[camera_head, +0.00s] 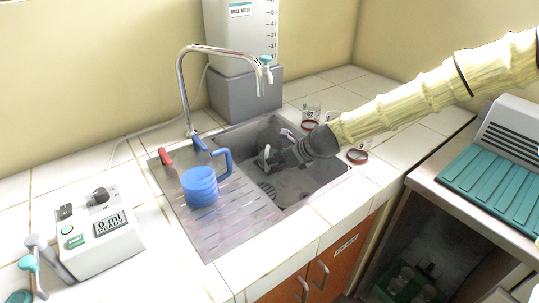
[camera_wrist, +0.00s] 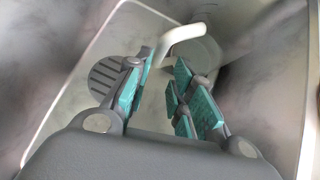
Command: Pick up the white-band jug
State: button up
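In the sink basin (camera_head: 308,180), a white curved handle (camera_wrist: 184,37) shows in the wrist view, just beyond and partly between my fingertips. It seems to belong to the white-band jug; its greyish, see-through body (camera_wrist: 200,52) is hard to make out, and I cannot see the band clearly. In the head view a small white piece (camera_head: 264,155) shows beside my gripper (camera_head: 272,159), and my wrist hides much of that area. My gripper reaches down into the sink. Its teal-padded fingers (camera_wrist: 160,78) are apart, with no clear grip on the handle.
A blue jug (camera_head: 201,189) stands on the drainboard (camera_head: 231,219) left of the basin. A curved tap (camera_head: 184,88) rises behind it. Small glass containers (camera_head: 311,112) stand behind the basin, and another (camera_head: 357,156) stands at its right. A control unit (camera_head: 100,228) stands at left.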

jog(key=shift+x, duration=2.7)
jog(key=shift+a+r, duration=0.15)
jog(key=shift+a, duration=0.05)
grip_shut()
